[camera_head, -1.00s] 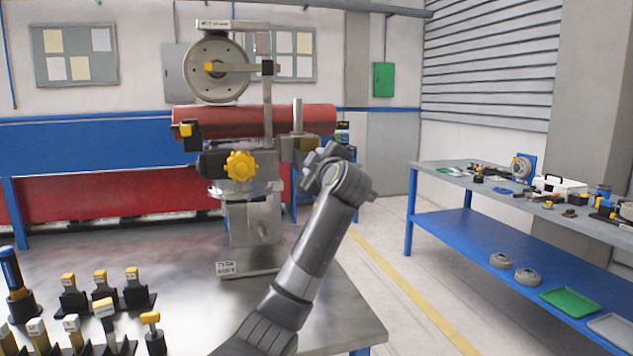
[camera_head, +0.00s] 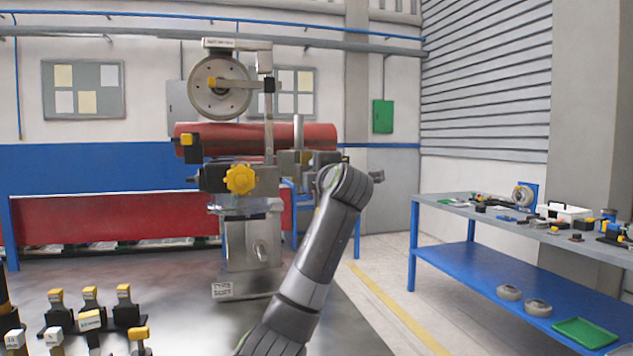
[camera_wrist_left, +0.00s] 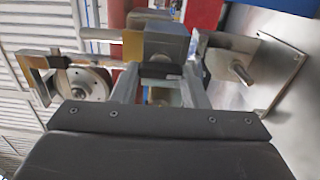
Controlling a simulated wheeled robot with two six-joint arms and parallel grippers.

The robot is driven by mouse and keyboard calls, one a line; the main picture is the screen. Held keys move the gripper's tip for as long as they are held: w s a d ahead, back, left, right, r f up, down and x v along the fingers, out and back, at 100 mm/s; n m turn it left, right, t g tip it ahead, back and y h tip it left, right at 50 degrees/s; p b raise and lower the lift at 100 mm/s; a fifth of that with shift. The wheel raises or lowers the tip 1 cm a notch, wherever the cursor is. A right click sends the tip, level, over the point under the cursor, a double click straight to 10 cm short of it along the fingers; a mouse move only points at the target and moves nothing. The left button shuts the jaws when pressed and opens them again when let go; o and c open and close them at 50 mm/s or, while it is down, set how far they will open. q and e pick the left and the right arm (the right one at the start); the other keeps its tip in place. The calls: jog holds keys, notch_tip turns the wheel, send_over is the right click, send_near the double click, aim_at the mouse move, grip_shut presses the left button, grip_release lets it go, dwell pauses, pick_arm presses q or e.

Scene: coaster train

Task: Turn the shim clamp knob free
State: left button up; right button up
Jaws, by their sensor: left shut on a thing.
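The machine on the steel bench carries a large yellow star knob (camera_head: 240,179) on its front. My left arm reaches up to the machine's right side, where the left gripper (camera_head: 318,158) is small and partly hidden by its own wrist. In the left wrist view the two grey fingers (camera_wrist_left: 160,88) are shut around a small dark part, apparently the shim clamp knob (camera_wrist_left: 160,70). It sits against a blue-grey block (camera_wrist_left: 165,45), with a yellow part beside it. The exact grip is hard to see. My right gripper is not in view.
A wheel (camera_head: 220,88) stands above a red cylinder (camera_head: 255,138) on the machine. Several yellow-topped tools (camera_head: 90,300) stand on the bench at lower left. A blue-legged side table (camera_head: 480,207) with small parts is at right, with floor between.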

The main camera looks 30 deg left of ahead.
pick_arm(q)
jog(key=shift+f, duration=0.1)
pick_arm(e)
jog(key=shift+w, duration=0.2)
pick_arm(q)
jog(key=o, duration=1)
jog(key=shift+s+d, duration=0.1)
jog(key=b+v, duration=0.2)
jog(key=v, duration=1.5)
jog(key=shift+s+b, duration=0.1)
jog(key=shift+b, duration=0.25)
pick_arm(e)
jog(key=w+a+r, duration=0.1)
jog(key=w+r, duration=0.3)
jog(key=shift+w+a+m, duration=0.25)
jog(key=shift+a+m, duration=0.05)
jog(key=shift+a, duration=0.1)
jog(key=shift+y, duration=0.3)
